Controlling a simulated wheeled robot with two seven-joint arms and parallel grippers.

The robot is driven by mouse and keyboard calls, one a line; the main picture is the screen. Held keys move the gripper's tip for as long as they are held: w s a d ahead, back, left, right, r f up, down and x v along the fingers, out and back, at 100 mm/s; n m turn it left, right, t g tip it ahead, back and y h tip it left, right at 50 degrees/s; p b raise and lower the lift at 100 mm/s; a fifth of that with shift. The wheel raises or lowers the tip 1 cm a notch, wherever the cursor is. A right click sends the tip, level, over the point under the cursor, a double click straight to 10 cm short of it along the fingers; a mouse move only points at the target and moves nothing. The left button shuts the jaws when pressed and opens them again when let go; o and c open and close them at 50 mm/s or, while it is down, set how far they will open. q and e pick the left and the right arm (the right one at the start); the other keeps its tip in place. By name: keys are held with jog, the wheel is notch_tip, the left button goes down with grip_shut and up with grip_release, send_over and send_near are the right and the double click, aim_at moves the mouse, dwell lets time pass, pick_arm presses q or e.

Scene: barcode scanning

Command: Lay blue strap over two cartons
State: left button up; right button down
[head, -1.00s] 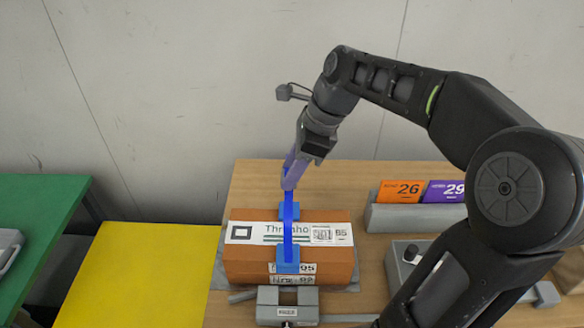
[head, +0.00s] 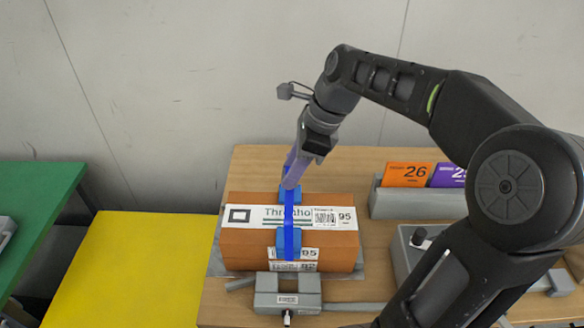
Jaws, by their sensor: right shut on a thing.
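Orange-brown carton bodies (head: 240,240) sit on the table, with a white label (head: 254,214) on top and smaller labels on the front face. I cannot tell clearly where one carton ends and the other begins. The blue strap (head: 289,215) runs front to back across the middle of the top, with wider blue pads at its ends; the front pad (head: 290,242) is near the front top edge. I cannot tell whether it touches the cartons. My right gripper (head: 291,182) points down above the rear part and is shut on the strap. My left gripper is out of view.
A grey device (head: 287,300) stands in front of the cartons. A grey holder (head: 400,205) with orange (head: 406,174) and purple cards is at the right. A grey box with a black knob (head: 420,238) is partly behind my right arm. Yellow (head: 130,265) and green surfaces lie left.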

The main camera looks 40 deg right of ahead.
jog(key=shift+f+b, duration=1.25)
jog(key=shift+f, duration=0.3)
jog(key=shift+f+b, duration=1.6)
jog(key=shift+f, duration=1.9)
jog(key=c, duration=0.9)
grip_release()
jog(key=shift+o, duration=0.2)
jog(key=shift+r, duration=0.1)
jog(key=v, duration=0.7)
jog(key=shift+r, duration=0.3)
